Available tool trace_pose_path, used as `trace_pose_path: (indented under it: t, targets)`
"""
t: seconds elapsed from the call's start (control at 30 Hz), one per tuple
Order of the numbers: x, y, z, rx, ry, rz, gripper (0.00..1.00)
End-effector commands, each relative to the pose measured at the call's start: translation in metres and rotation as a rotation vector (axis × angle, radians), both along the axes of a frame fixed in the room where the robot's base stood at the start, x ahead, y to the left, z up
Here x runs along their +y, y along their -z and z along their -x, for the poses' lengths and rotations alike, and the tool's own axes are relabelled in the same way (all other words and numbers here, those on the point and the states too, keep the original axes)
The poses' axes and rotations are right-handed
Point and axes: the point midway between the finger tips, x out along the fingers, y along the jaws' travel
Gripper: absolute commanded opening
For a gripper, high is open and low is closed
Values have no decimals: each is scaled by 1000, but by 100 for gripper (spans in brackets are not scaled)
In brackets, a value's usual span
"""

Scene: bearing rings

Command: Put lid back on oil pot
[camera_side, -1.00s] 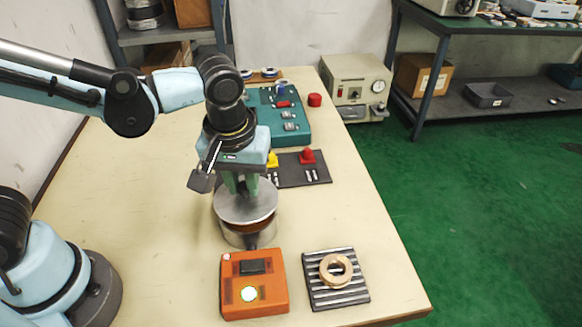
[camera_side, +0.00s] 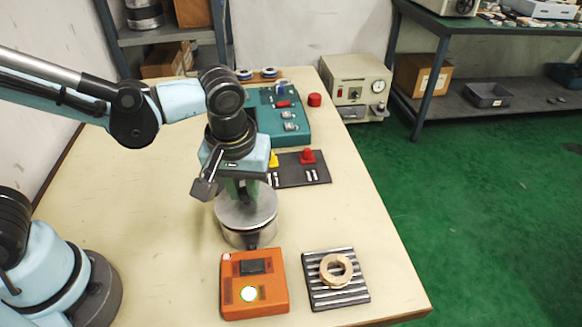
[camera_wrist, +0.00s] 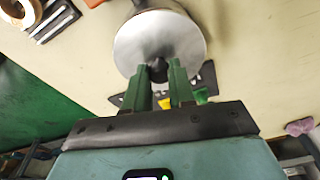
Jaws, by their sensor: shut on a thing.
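The oil pot (camera_side: 249,238) is a metal cylinder on the table behind the orange box. The round silver lid (camera_side: 246,212) lies over its top and looks level; no clear gap shows between them in the side view. The lid fills the upper middle of the wrist view (camera_wrist: 160,42), with a dark knob (camera_wrist: 158,68) at its near part. My gripper (camera_wrist: 160,72) has its green fingers shut on this knob, and in the side view it stands right above the lid. The pot's opening is hidden under the lid.
An orange box (camera_side: 254,285) with a lit round button is just in front of the pot. Behind are a dark mat (camera_side: 300,170) with a red piece, and a teal panel (camera_side: 290,128).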

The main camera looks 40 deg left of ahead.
Motion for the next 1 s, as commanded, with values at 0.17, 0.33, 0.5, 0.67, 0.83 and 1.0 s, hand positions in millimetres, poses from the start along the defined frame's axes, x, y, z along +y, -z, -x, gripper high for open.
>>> trace_pose_path:
  t: [0.17, 0.33, 0.5, 0.67, 0.83, 1.0]
  targets:
    - [0, 1, 0, 0, 0, 0, 0]
    - [0, 4, 0, 0, 0, 0, 0]
    - [0, 7, 0, 0, 0, 0, 0]
    - [0, 10, 0, 0, 0, 0, 0]
    - [0, 13, 0, 0, 0, 0, 0]
    - [0, 14, 0, 0, 0, 0, 0]
